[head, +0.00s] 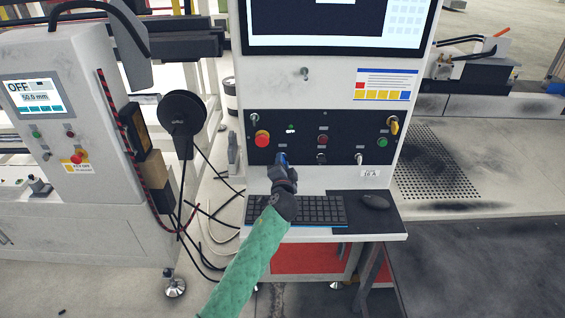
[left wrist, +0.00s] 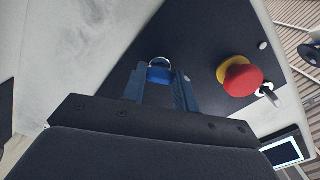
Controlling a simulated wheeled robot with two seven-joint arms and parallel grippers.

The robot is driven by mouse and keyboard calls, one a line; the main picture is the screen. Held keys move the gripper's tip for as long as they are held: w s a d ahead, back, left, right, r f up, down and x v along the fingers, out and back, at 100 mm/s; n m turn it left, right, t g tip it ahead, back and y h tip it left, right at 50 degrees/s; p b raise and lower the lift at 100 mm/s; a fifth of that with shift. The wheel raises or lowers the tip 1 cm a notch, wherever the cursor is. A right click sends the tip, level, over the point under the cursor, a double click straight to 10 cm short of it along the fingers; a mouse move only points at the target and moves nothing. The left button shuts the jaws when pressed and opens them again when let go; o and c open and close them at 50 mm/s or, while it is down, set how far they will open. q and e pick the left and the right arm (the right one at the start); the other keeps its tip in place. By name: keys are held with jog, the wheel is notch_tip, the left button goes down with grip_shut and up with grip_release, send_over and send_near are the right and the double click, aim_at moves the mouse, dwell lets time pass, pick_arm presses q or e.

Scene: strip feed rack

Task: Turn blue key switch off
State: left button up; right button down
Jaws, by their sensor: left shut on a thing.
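The blue key switch (left wrist: 160,72) sits on the black control panel (head: 340,155), below the red emergency stop button (head: 262,138). My left gripper (head: 283,160) reaches up to the panel over the keyboard and is shut on the blue key switch. In the left wrist view its two fingers (left wrist: 161,88) stand on either side of the blue knob, and a metal ring shows around the knob's far edge. In the head view the gripper hides most of the switch, so its turn position cannot be told. My right gripper is not in view.
A keyboard (head: 318,212) and a mouse (head: 374,201) lie on the shelf below the panel. A yellow switch (head: 394,126), a red button (head: 322,139) and a silver key switch (head: 359,158) are on the same panel. A screen (head: 340,22) is above.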

pick_arm(q)
jog(key=shift+m+p, duration=1.05)
jog(key=shift+m, duration=1.95)
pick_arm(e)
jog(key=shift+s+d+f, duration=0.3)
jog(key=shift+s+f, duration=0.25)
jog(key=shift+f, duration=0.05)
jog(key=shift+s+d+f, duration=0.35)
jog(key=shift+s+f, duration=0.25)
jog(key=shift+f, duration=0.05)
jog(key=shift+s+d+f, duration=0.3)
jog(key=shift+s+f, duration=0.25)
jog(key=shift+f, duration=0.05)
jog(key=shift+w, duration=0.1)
pick_arm(q)
jog(key=o, duration=1)
